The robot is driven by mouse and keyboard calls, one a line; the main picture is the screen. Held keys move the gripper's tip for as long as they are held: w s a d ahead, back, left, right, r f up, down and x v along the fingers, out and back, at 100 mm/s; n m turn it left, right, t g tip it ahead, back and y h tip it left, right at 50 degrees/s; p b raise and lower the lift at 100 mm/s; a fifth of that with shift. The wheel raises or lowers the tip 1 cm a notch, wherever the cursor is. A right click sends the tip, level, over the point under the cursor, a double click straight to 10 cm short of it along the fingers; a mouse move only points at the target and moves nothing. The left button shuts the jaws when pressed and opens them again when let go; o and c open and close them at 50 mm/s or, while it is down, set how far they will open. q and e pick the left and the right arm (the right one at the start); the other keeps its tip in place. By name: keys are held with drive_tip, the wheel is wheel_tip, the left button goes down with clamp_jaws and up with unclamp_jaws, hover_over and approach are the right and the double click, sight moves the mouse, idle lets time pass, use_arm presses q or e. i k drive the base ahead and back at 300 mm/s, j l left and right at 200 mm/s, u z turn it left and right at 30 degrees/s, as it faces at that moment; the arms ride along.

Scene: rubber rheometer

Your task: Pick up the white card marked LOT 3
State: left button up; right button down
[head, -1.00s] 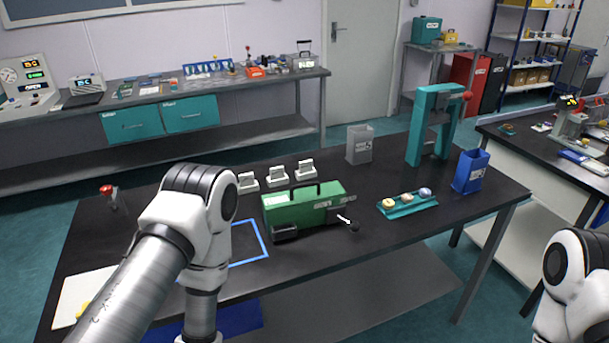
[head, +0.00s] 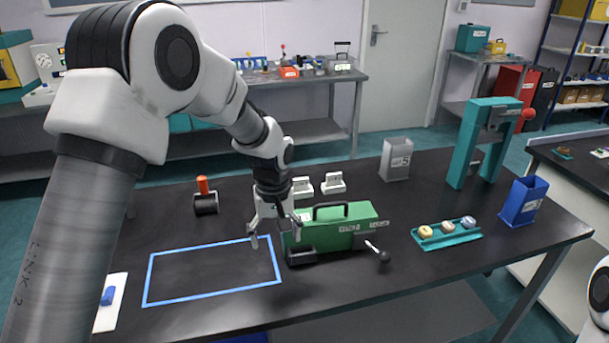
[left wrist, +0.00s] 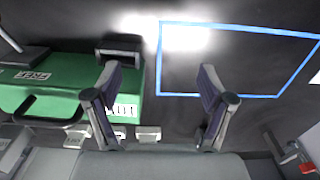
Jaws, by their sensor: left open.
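Small white cards stand in a row behind the green machine (head: 345,228). In the head view I see two of them, a middle card (head: 302,187) and a right card (head: 333,182); my left gripper and wrist cover the spot to their left. The left wrist view shows three white cards (left wrist: 148,134) beside the machine. Their lettering is too small to tell which is LOT 3. My left gripper (head: 273,236) is open and empty, pointing down above the table near the machine's left end. It also shows open in the left wrist view (left wrist: 159,82).
A blue taped rectangle (head: 151,284) lies left of the machine, empty. An orange-topped black roller (head: 206,202) stands behind it. To the right are a grey bin (head: 397,162), a teal tray (head: 449,239) with round samples, a teal press (head: 466,150) and a blue bin (head: 523,203).

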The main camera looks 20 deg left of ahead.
sight(299, 184)
drive_tip(key=i+j, duration=0.2)
drive_tip(key=i, duration=0.3)
drive_tip(key=i+j, duration=0.2)
drive_tip(key=i, duration=0.35)
